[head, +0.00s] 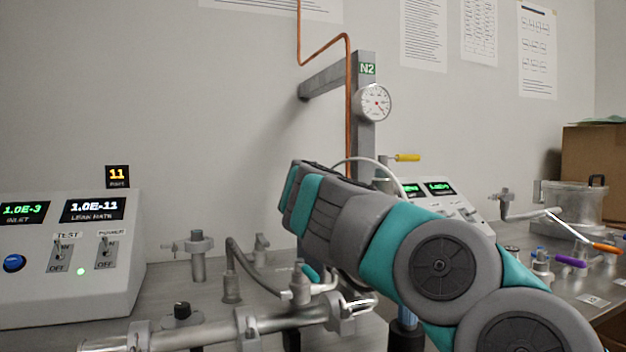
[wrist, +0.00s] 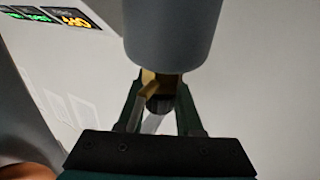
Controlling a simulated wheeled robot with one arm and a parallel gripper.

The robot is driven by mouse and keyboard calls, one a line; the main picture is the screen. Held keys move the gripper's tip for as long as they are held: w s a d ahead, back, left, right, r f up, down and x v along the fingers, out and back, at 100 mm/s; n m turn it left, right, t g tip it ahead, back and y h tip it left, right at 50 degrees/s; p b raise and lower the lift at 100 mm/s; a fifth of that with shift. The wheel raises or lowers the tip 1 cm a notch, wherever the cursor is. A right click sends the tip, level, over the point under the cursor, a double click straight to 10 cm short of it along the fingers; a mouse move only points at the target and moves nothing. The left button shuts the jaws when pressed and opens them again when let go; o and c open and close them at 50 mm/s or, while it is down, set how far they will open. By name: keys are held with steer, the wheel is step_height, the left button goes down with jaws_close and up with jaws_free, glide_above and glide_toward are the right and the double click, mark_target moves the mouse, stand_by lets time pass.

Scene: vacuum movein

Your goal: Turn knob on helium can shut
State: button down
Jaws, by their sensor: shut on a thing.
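In the wrist view a plain grey cylinder (wrist: 172,35), which I take for the helium can, hangs into the picture from the top. A small brass-coloured fitting, which I take for its knob (wrist: 148,82), shows just below the cylinder's end. My gripper (wrist: 160,95) has its green fingers on both sides of this fitting and is shut on it. The cylinder hides part of the fingertips and the fitting. In the head view my arm covers my gripper, and I cannot make out the can or its knob there.
A leak-test box (head: 70,250) with displays and switches stands at the left. Metal piping (head: 240,325) runs along the bench front. A gauge (head: 374,103) sits on the N2 post (head: 365,140) behind my arm. A metal pot (head: 572,205) and a cardboard box (head: 595,165) stand at the right.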

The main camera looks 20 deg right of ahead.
steer(key=shift+a+r+n+y, duration=0.1)
steer(key=shift+n+y, duration=0.4)
steer(key=shift+y, duration=0.1)
steer(key=c, duration=0.6)
jaws_free()
steer(key=shift+v, duration=3.85)
